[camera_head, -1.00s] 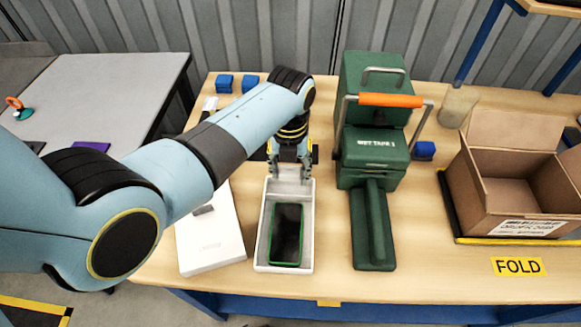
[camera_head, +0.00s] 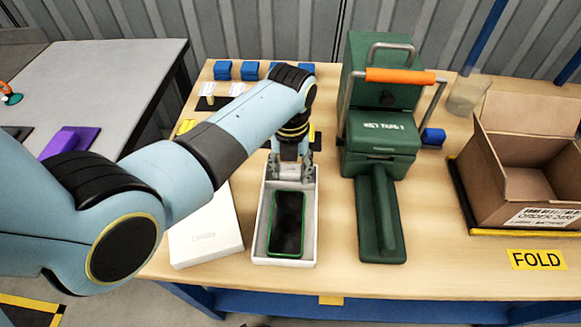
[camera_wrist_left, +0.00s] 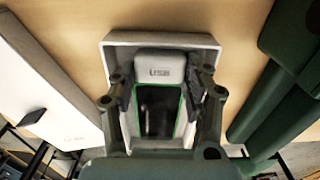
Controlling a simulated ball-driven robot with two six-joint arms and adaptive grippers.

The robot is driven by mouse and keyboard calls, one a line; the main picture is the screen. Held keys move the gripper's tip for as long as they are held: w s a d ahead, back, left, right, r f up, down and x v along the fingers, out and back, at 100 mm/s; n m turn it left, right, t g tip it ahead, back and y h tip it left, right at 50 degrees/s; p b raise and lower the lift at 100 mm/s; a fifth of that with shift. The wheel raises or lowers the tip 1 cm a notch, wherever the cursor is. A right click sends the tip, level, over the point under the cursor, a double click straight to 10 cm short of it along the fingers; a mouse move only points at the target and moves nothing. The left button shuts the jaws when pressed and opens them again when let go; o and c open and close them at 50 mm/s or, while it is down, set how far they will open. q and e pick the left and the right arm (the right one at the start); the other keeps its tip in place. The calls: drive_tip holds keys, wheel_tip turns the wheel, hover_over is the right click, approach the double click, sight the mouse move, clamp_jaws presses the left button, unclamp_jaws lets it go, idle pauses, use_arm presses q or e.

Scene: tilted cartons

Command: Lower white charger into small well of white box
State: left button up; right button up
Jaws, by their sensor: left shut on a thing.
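The open white box (camera_head: 316,215) stands on the wooden table and also shows in the left wrist view (camera_wrist_left: 112,62). A dark phone with a green edge (camera_head: 287,222) lies in its large, near part. My left gripper (camera_head: 291,174) points down at the box's far end. In the left wrist view its fingers (camera_wrist_left: 163,83) are shut on the white charger (camera_wrist_left: 160,68), which has small dark print. The charger is at the far-end well, beyond the phone. The fingers and charger hide the well floor, so I cannot tell whether it touches. My right gripper is out of view.
The white lid (camera_head: 207,237) lies just left of the box. A green tape machine (camera_head: 378,150) with an orange handle stands close on the right. An open cardboard carton (camera_head: 520,180) is farther right. Blue blocks (camera_head: 250,71) line the back edge.

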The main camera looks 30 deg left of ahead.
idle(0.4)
use_arm(q)
drive_tip(key=o, duration=1.2)
drive_tip(key=shift+c, duration=1.3)
wheel_tip(320, 180, up, 7)
drive_tip(key=p, duration=0.8)
drive_tip(key=shift+r, duration=0.2)
drive_tip(key=shift+f, duration=0.1)
